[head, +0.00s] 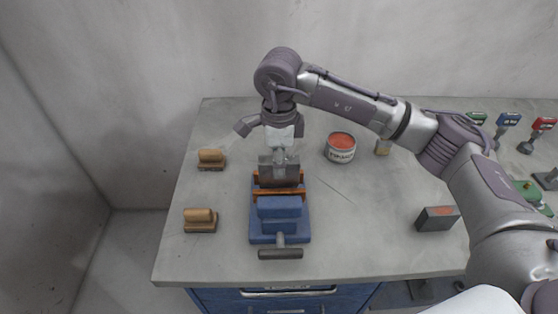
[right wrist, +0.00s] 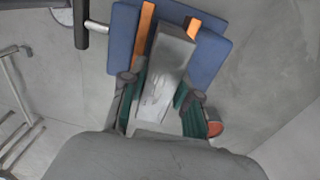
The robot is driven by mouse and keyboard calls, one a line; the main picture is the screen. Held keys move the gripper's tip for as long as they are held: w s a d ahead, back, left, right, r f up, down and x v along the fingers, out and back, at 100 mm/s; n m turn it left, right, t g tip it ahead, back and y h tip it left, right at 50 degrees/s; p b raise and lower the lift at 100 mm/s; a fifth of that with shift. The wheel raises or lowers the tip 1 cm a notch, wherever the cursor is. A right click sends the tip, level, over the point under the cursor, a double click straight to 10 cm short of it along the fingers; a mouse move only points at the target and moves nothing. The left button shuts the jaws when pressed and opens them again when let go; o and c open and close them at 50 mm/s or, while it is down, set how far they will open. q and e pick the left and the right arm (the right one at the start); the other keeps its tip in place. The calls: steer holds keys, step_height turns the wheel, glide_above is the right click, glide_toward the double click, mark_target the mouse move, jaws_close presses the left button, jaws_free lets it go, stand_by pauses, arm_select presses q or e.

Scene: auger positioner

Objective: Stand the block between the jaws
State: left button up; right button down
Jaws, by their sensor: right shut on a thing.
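My right gripper (head: 279,157) is above the blue vise (head: 262,237) and points down. It is shut on a grey block (head: 279,172). In the right wrist view, the block (right wrist: 172,58) sits between my two fingers (right wrist: 162,92). The vise's orange jaw faces (head: 266,194) show in front of and behind the block in the head view. In the right wrist view, an orange jaw strip (right wrist: 146,35) lies along one side of the block. The block looks upright at the jaw gap; whether it touches the vise floor is hidden. My left gripper is out of view.
The vise handle (head: 281,254) points toward the bench's front edge. Two wooden-handled brushes (head: 210,156) (head: 200,217) lie left. A red-topped can (head: 341,148) stands behind right, and a dark block with an orange face (head: 437,218) lies right. The bench (head: 355,235) is clear between.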

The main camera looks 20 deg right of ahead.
steer(key=shift+w+f+b, duration=0.1)
steer(key=shift+f+b, duration=1.45)
steer(key=c, duration=0.8)
jaws_free()
steer(key=shift+o, duration=0.2)
steer(key=shift+f, duration=0.15)
step_height(320, 180, up, 12)
steer(key=shift+r, duration=0.15)
